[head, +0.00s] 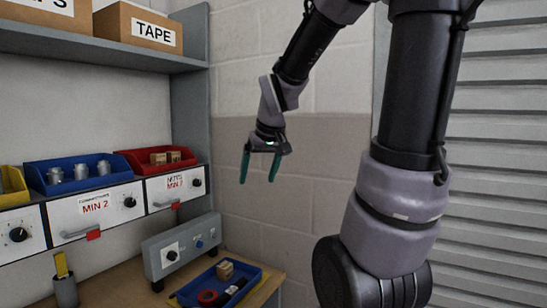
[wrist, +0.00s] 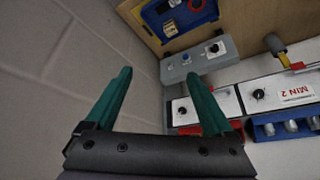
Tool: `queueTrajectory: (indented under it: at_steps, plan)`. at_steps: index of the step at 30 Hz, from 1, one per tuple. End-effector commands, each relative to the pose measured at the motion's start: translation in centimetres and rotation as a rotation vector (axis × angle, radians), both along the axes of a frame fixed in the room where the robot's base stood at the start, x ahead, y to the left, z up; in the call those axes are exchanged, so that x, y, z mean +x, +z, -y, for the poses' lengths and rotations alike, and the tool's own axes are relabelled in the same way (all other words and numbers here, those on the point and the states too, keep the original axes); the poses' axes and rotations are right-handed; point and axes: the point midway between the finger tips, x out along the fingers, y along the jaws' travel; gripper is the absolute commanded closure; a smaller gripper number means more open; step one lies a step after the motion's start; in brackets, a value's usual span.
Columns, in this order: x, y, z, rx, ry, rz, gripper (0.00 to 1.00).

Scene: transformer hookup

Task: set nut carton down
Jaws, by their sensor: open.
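A small brown nut carton (head: 224,270) sits in the blue tray (head: 262,284) on the bench. In the wrist view a small tan carton (wrist: 169,28) shows in the tray (wrist: 151,12) at the top. More small cartons (head: 166,158) stand in the red bin (head: 122,156) above the drawer labelled MIN 2, whose top word looks like NUTS. My gripper (head: 260,170) is open and empty, its teal fingers pointing down in the air to the right of the red bin, above and apart from the tray. The open fingers also show in the wrist view (wrist: 158,76).
A grey control box (head: 182,250) stands behind the tray. A blue bin (head: 70,175) of metal parts and a yellow bin (head: 12,190) sit left of the red bin. A shelf (head: 100,50) with boxes overhangs. A red ring (head: 207,297) lies in the tray.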

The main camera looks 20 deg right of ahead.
Motion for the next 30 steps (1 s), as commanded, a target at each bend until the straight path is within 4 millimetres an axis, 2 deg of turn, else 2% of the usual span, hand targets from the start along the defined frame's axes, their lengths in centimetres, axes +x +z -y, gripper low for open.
queueTrajectory:
  at_steps: [1, 4, 9, 12, 17, 30]
  plan:
    - [-1.7, 1.6, -0.1, 0.029, -0.038, 0.025, 0.13]
    - [-5.0, 3.6, -0.3, 0.103, -0.115, 0.053, 0.13]
    - [-9.5, 5.6, -0.7, 0.226, -0.21, 0.08, 0.13]
    - [-11.1, 6.2, -0.8, 0.275, -0.24, 0.087, 0.13]
    - [-12.1, 6.4, -0.9, 0.307, -0.261, 0.089, 0.13]
    - [-12.1, 6.4, -0.9, 0.307, -0.26, 0.089, 0.13]
